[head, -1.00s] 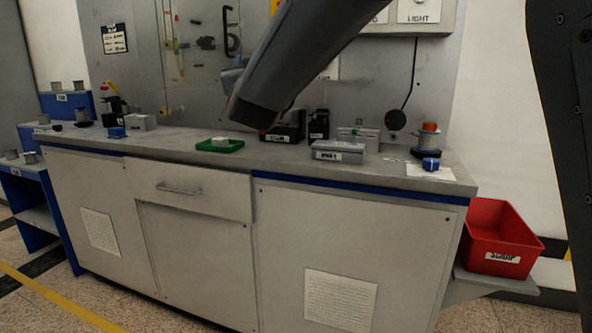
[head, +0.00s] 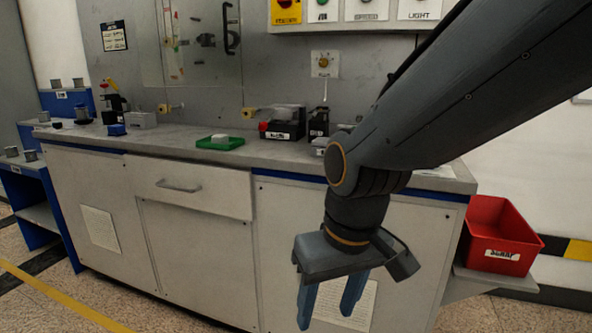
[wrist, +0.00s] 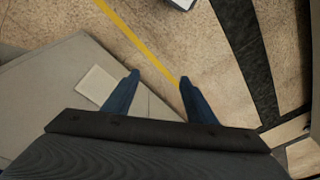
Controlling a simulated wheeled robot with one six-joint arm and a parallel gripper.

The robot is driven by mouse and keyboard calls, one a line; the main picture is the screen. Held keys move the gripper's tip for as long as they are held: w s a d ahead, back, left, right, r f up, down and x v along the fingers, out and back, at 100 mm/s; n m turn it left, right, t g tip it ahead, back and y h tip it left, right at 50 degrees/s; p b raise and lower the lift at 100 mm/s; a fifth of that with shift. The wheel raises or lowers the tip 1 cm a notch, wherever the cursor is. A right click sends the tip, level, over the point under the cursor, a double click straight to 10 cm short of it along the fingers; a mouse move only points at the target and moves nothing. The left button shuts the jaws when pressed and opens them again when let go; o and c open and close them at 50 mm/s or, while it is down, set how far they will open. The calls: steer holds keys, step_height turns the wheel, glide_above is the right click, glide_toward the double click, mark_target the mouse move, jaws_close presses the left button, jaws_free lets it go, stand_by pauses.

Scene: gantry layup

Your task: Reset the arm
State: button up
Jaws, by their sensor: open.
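My gripper (head: 328,308) hangs in front of the bench's right cabinet door in the head view, its two blue fingers pointing down and apart. Nothing is between them. In the wrist view my gripper (wrist: 158,78) shows both fingers spread over the speckled floor, with the pale cabinet front to the left. My arm comes in from the upper right and hides the right part of the bench top.
A red bin (head: 497,232) stands on a shelf at the right. Blue shelving (head: 38,215) is at the left. The floor in front is clear.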

steer(key=s+d+g, duration=0.1)
steer(key=s+d, duration=0.2)
steer(key=s, duration=0.2)
steer(key=d+r+m+h+p, duration=0.1)
steer(key=d+r+m+p, duration=0.3)
steer(key=d+r+p, duration=0.7)
steer(key=shift+w+d+r+p, duration=0.2)
steer(key=shift+r+p, duration=1.1)
steer(key=shift+p, duration=4.3)
